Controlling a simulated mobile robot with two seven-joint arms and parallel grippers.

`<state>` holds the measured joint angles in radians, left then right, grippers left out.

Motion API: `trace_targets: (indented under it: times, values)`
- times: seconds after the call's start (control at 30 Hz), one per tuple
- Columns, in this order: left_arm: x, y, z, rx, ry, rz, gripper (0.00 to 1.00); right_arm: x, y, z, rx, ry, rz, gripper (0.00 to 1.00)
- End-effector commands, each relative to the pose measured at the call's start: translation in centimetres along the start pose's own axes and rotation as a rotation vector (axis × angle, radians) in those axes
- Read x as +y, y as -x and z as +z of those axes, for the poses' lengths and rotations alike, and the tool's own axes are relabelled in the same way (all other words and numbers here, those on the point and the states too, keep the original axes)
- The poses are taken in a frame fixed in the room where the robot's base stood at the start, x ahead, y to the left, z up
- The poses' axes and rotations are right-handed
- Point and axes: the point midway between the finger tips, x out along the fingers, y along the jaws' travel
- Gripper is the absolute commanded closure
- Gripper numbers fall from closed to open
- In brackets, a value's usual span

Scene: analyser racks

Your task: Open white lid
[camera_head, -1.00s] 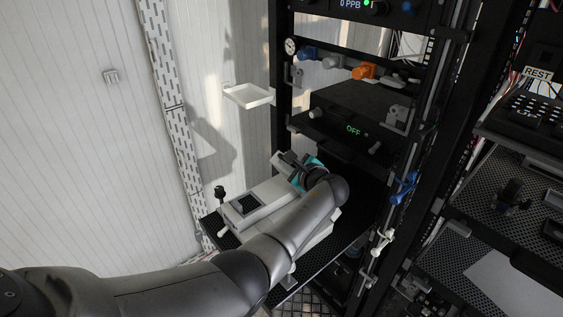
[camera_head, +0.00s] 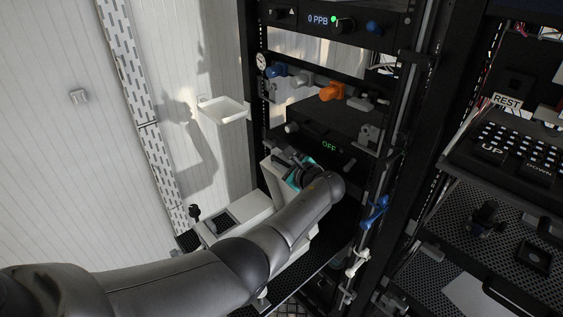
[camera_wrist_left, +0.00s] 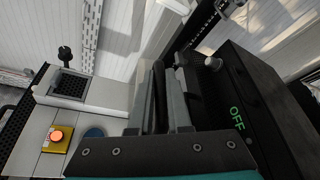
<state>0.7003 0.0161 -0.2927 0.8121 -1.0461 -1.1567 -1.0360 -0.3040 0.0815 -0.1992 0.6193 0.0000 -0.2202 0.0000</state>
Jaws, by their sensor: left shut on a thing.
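The white lid (camera_head: 268,176) belongs to the white instrument (camera_head: 240,217) on the black rack shelf. In the head view the lid stands tilted up at the instrument's right part, partly hidden by my arm. My left gripper (camera_head: 299,172) is at the lid's upper edge and shut on it. In the left wrist view the gripper's dark fingers (camera_wrist_left: 168,88) are close together in the middle, and the gripped edge is mostly hidden between them. The instrument's white top (camera_wrist_left: 100,93) lies to their left. My right gripper is in neither view.
A black unit marked OFF (camera_head: 330,128) sits right above the gripper. A white tray (camera_head: 224,110) is on the wall side. The instrument carries a black knob (camera_head: 195,212). The left wrist view shows an orange-lit button (camera_wrist_left: 57,136) and a blue disc (camera_wrist_left: 94,133).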

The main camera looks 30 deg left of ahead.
Motion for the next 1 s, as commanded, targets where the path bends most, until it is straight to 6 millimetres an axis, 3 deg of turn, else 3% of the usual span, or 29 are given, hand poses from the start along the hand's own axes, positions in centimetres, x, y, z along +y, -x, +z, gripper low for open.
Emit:
trace_targets:
  times: [0.1,0.13,0.4,0.77,1.0]
  values:
    - [-0.1,0.0,0.0,0.001,0.001,-0.001,1.0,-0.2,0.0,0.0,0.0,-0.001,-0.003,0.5]
    - [-0.1,0.0,0.0,0.001,0.001,-0.001,0.83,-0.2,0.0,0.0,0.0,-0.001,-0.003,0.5]
    - [0.0,0.0,0.0,0.0,0.001,0.0,0.54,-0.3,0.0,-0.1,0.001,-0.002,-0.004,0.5]
    - [0.0,0.6,0.0,0.001,-0.001,0.0,0.54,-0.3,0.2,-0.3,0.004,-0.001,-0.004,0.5]
    - [-0.1,3.7,0.0,0.003,0.001,-0.002,0.54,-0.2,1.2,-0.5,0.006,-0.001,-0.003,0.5]
